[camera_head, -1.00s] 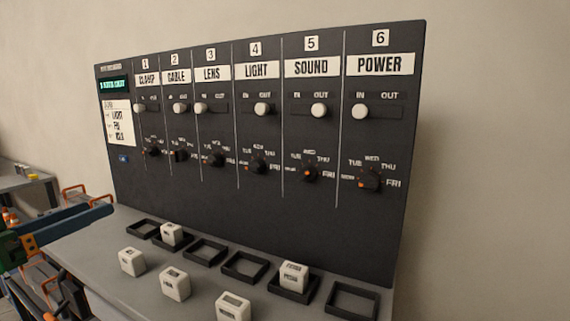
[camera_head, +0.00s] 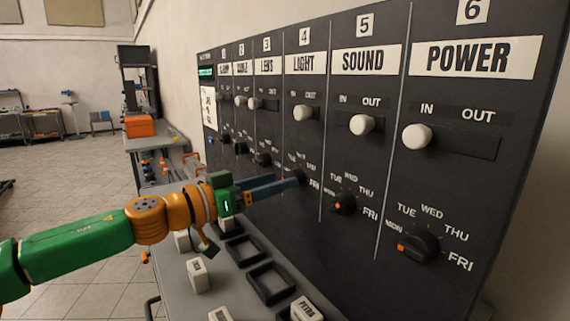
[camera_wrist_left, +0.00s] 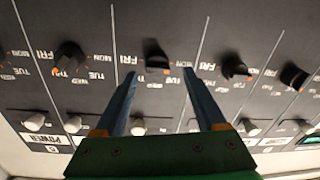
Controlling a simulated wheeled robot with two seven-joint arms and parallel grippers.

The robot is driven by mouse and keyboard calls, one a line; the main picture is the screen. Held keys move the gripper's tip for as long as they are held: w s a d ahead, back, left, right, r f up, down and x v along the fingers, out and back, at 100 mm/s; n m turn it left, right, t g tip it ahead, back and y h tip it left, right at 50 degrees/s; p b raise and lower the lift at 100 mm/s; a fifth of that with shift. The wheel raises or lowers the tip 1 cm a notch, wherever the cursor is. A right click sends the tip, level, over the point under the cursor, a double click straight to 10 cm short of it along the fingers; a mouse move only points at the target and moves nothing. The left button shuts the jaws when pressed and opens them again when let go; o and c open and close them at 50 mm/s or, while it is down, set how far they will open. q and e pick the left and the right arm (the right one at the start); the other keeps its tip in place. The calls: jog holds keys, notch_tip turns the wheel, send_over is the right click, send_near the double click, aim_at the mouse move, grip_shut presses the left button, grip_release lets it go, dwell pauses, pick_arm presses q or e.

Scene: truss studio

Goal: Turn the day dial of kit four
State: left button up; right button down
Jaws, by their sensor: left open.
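The kit four dial (camera_head: 297,175) is a black knob under the LIGHT label on the dark panel, partly hidden by my left gripper (camera_head: 300,178) in the head view. In the left wrist view, which looks upside down, this dial (camera_wrist_left: 156,54) shows between the two blue fingers of my left gripper (camera_wrist_left: 160,73). Its orange mark lies on the side toward MON and TUE. The fingers are apart, one on each side of the dial. I cannot tell whether they touch it. My right gripper is not in view.
The SOUND dial (camera_head: 343,203) and POWER dial (camera_head: 419,243) stand to the right, the LENS dial (camera_head: 262,159) to the left. White slider knobs, such as the LIGHT one (camera_head: 303,112), stick out above. Below, a grey bench holds black frames (camera_head: 270,284) and white blocks (camera_head: 197,275).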

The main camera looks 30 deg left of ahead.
pick_arm(q)
jog(key=x, duration=0.1)
jog(key=p+x, duration=0.1)
jog(key=shift+w+d, duration=0.25)
jog(key=shift+d, duration=0.15)
jog(key=shift+s+a, duration=0.15)
jog(key=shift+s, duration=0.05)
jog(key=shift+c, duration=0.4)
grip_shut()
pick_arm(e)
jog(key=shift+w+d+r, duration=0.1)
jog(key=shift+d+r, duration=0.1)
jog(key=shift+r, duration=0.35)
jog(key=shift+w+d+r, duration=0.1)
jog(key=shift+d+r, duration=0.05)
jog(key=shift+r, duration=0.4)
